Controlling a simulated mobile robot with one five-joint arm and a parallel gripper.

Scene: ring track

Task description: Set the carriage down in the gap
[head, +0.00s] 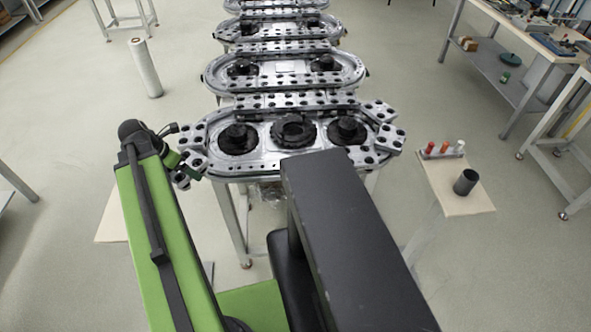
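The ring track (262,172) is a silver oval on a stand, in the middle of the head view. Grey carriages with black round spots line it: a row at the back, several at the right end (390,138) and some at the left end (192,134). The near straight side shows no carriages where it is visible. My gripper (184,174) is at the left end of the track, beside and partly over the carriages there. A grey block (181,181) shows at its tip; I cannot tell whether it is held. The fingers are too small to read.
Similar oval tracks (285,72) stand in a line behind. A workbench (540,40) stands at far right. A white roll (145,67) stands on the floor at left.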

